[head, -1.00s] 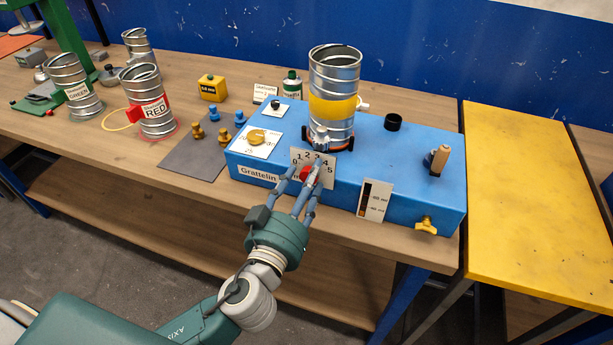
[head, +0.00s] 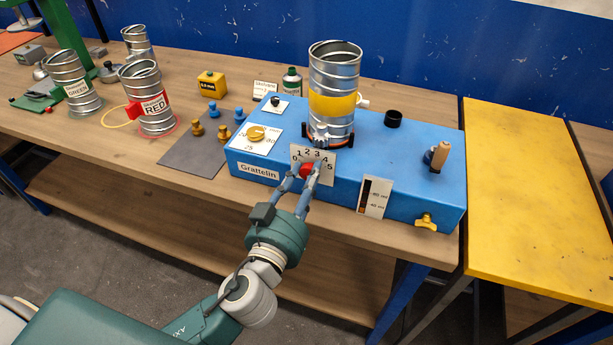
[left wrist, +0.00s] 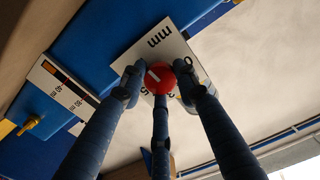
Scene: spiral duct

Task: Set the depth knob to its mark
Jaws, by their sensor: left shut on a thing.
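The red depth knob (head: 307,171) sits on a white dial plate (head: 326,172) with numbers, on the front face of the blue machine (head: 283,183). My left gripper (head: 306,178) is shut on the knob, its fingers around it. In the left wrist view the red knob (left wrist: 160,78) shows between the fingers of the gripper (left wrist: 158,86), with a pale pointer line on its face. The dial plate (left wrist: 152,45) behind it reads "mm"; some of its numbers are hidden by the fingers. I cannot tell exactly which number the pointer faces. My right gripper is not in view.
A spiral duct with a yellow band (head: 333,104) stands upright on the machine. A scale plate (head: 374,197) and a yellow knob (head: 426,221) are to the right on the front. The yellow table (head: 540,200) is bare.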

